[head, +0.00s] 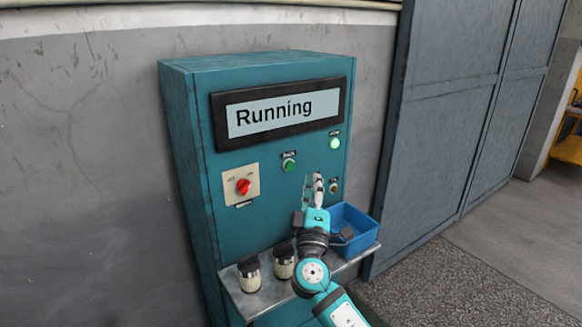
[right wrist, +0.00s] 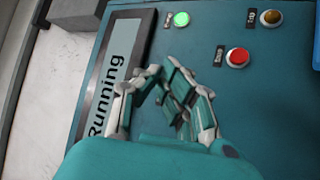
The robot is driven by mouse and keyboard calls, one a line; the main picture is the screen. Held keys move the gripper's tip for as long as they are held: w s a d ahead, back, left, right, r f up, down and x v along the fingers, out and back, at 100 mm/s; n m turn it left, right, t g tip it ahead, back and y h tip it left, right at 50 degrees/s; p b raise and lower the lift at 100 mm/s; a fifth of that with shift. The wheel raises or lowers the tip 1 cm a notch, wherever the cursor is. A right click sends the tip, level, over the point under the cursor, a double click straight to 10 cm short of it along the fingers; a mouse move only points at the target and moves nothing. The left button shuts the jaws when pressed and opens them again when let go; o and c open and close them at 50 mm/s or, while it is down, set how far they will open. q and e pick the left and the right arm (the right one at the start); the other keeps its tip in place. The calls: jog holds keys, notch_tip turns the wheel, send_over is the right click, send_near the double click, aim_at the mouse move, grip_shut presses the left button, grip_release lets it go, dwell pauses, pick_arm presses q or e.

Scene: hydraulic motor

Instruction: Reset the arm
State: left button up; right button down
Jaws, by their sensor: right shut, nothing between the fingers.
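My right gripper (head: 318,180) is shut and empty in front of the lower right of the teal machine (head: 215,215). Its fingers also show in the right wrist view (right wrist: 165,88), together over the panel just below the screen (right wrist: 118,70). In the head view they overlap the panel between the middle button (head: 288,162) and the lower right button (head: 333,186); whether they touch it I cannot tell. My left gripper is out of view.
The screen (head: 285,107) reads "Running" and a green lamp (head: 335,143) is lit. A red rotary switch (head: 243,186) is at left. Two dark-topped canisters (head: 249,273) and (head: 284,262) and a blue bin (head: 352,222) stand on the metal shelf (head: 268,295).

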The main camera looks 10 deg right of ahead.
jog(key=s+d+f+m+g+y, duration=0.1)
jog(key=s+d+f+m+g, duration=0.3)
jog(key=s+f, duration=0.55)
jog(key=s+d+f+m+g, duration=0.2)
jog(key=s+f+m+g, duration=0.35)
jog(key=f, duration=0.75)
jog(key=s+a+f+g+y, duration=0.2)
jog(key=s+f+g, duration=0.1)
jog(key=s, duration=0.6)
jog(key=s+a+f+n+g+y, duration=0.1)
jog(key=s+a+f+g+y, duration=0.15)
jog(key=s, duration=0.55)
jog(key=s+a+f+g+y, duration=0.2)
jog(key=s+f+g+y, duration=0.1)
jog(key=s, duration=0.6)
notch_tip(320, 180, down, 27)
jog(key=s+g, duration=0.1)
jog(key=s+d+f+g, duration=0.1)
jog(key=s+d+f, duration=0.2)
jog(key=s+f, duration=1.2)
jog(key=shift+s+f+g+h, duration=0.3)
jog(key=shift+s+f+h, duration=0.05)
jog(key=shift+s, duration=0.45)
